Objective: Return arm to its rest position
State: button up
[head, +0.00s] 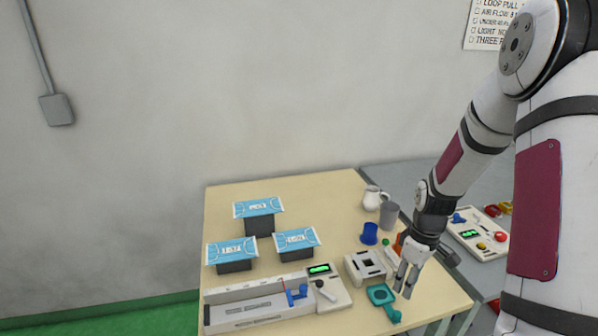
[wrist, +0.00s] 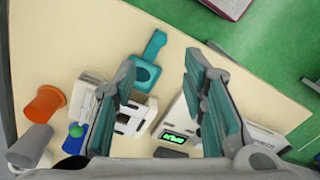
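My gripper (head: 407,280) hangs from my arm on the right of the head view, above the front right part of the wooden table (head: 334,204). In the wrist view my gripper (wrist: 165,95) has its two fingers spread apart with nothing between them. A teal tool with a handle (head: 383,300) lies on the table just left of the fingers. It also shows beyond the fingers in the wrist view (wrist: 145,72).
Three blue mask packs (head: 259,209) rest on dark stands. A measuring device with a green display (head: 319,268) and a white block fixture (head: 368,266) stand in front. Blue (head: 369,234) and grey (head: 389,215) cups and a white jug (head: 371,199) are near the arm. A grey table (head: 412,176) adjoins.

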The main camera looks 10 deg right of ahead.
jog(key=s+a+r+m+t, duration=0.1)
jog(key=a+r, duration=0.2)
jog(key=r, duration=0.4)
jog(key=s+a+r+m+t+h, duration=0.1)
jog(key=a+r, duration=0.2)
jog(key=r, duration=0.3)
jog(key=s+a+r+m+t, duration=0.1)
jog(key=a+r, duration=0.3)
jog(key=r, duration=0.3)
jog(key=s+a+r+m+t, duration=0.2)
jog(key=s+a+r, duration=0.6)
jog(key=s, duration=0.5)
jog(key=shift+a+r+m+t+y+b, duration=0.3)
jog(key=shift+a+r+m+t+b, duration=0.1)
jog(key=shift+r, duration=0.15)
